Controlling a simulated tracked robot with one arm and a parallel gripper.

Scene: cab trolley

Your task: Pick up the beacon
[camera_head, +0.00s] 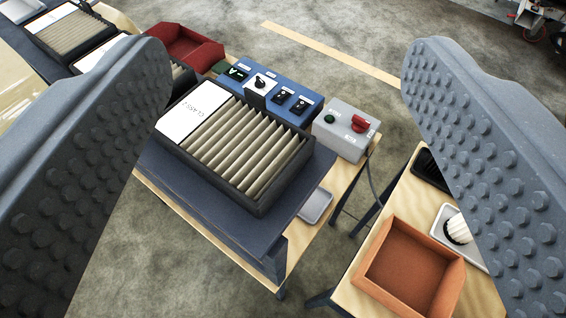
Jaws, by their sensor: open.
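My gripper (287,75) is open, its two grey studded fingers wide apart at the left and right of the view, with nothing between them. A white ribbed dome on a dark base (458,230), which looks like the beacon, sits on a light grey tray (443,217) at the lower right. My right finger hides its right part. The dome is well beyond that finger, and I see no contact.
An orange open box (385,291) stands beside the tray on a wooden table. At centre, a pleated filter in a dark frame (295,178) lies by a blue switch panel (262,85) and a grey box with a red knob (343,135). A red bin (190,45) is behind. A floor gap separates the tables.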

